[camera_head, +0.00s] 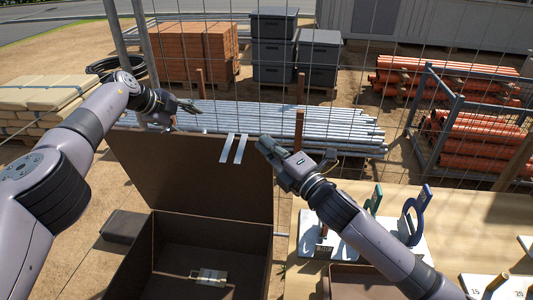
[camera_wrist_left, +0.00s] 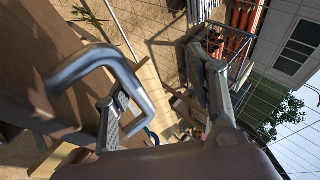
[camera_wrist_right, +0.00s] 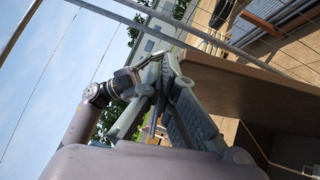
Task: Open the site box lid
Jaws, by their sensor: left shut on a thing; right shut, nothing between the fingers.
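The site box (camera_head: 215,225) is a brown open-topped box at the lower left of the head view. Its brown lid (camera_head: 205,175) stands raised at the back, and the inside is exposed. My left gripper (camera_head: 180,112) is at the lid's upper left edge. In the left wrist view a grey bent handle (camera_wrist_left: 140,85) is at one finger of my left gripper, which is shut on it; the exact contact is unclear. My right gripper (camera_head: 268,148) is shut and empty by the lid's upper right corner. The right wrist view shows the lid (camera_wrist_right: 225,90) beside its fingers.
A wooden table (camera_head: 460,235) with tool holders stands right of the box. A wire fence and metal pipes (camera_head: 330,125) are behind the lid. A dark block (camera_head: 122,227) lies left of the box.

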